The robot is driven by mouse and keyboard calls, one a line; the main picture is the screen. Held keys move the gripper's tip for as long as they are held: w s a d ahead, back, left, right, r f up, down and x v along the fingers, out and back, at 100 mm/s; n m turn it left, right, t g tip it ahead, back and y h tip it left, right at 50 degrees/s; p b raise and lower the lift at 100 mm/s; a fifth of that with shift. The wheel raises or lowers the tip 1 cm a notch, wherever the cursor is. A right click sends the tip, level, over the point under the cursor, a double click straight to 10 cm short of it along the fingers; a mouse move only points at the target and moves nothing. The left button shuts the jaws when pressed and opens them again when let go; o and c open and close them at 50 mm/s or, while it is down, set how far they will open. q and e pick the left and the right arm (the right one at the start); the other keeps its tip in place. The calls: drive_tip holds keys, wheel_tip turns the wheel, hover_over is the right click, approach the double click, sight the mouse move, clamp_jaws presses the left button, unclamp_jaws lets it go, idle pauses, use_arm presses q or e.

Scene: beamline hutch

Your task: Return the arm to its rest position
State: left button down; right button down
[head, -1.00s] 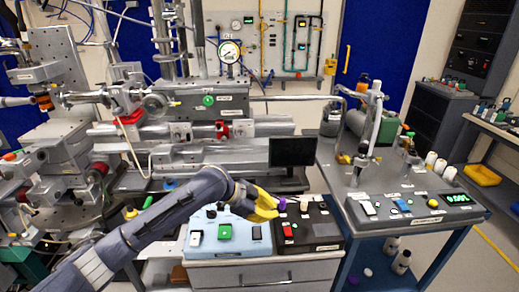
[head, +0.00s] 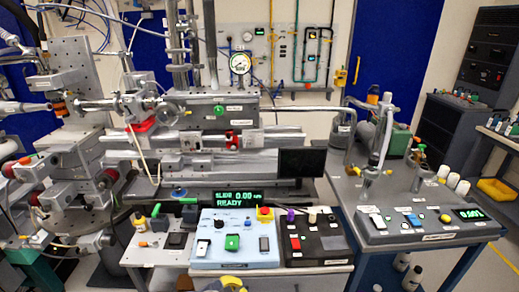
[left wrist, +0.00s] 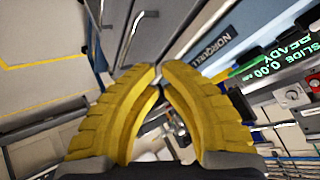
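My left gripper (head: 231,284) shows only as a small yellow piece at the bottom edge of the head view, in front of the light blue control box (head: 212,256). In the left wrist view its two yellow fingers (left wrist: 158,70) come together at the tips, with nothing held between them. The rest of my left arm is out of the head view. My right gripper is in neither view.
A green display (head: 238,200) reads SLIDE 0.00 and READY behind the blue box. A black control box (head: 318,252) stands to its right. A grey bench (head: 345,190) with bottles and a panel stands further right.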

use_arm(q)
drive_tip(key=s+a+f+n+g+y, duration=0.1)
drive_tip(key=s+a+f+n+y, duration=0.3)
drive_tip(key=s+a, duration=0.7)
drive_tip(key=s+a+r+n+y, duration=0.1)
drive_tip(key=s+a+y, duration=0.4)
drive_tip(key=s+a, duration=0.65)
drive_tip(key=d+f+g+h, duration=0.1)
drive_tip(key=d+f, duration=0.1)
drive_tip(key=f, duration=1.3)
drive_tip(key=d+f+g+h, duration=0.2)
drive_tip(key=f, duration=1.3)
drive_tip(key=s+f+n+g+h, duration=0.1)
drive_tip(key=s+f+n+g, duration=0.2)
drive_tip(key=s+f, duration=1.8)
drive_tip(key=shift+s+a+f+n, duration=0.2)
drive_tip(key=shift+s+f+n, duration=0.15)
drive_tip(key=shift+s, duration=0.4)
